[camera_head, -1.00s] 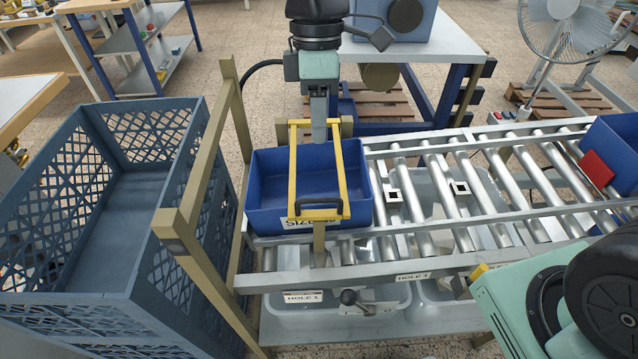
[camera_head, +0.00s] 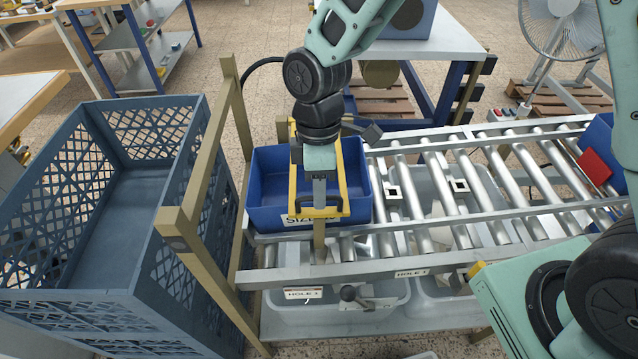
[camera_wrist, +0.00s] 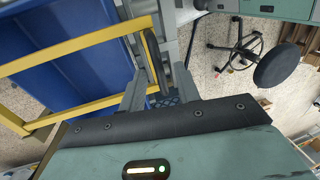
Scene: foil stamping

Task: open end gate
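The end gate is a yellow frame (camera_head: 343,178) with a black handle (camera_head: 334,207) on its near bar. It lies across the blue bin (camera_head: 266,212) at the left end of the roller conveyor. The wrist view also shows the yellow frame (camera_wrist: 88,47) and the black handle (camera_wrist: 152,58). My gripper (camera_head: 319,204) points down over the near bar, at the handle. In the wrist view my gripper (camera_wrist: 160,88) has its fingers spread, with the handle showing between them. I cannot tell whether they touch it. Part of the handle is hidden in the head view.
A large blue-grey mesh crate (camera_head: 130,296) stands at the left, beyond a tan post frame (camera_head: 205,165). Conveyor rollers (camera_head: 450,200) extend right to another blue bin with a red piece (camera_head: 594,166). A lever (camera_head: 350,293) sits below the front rail.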

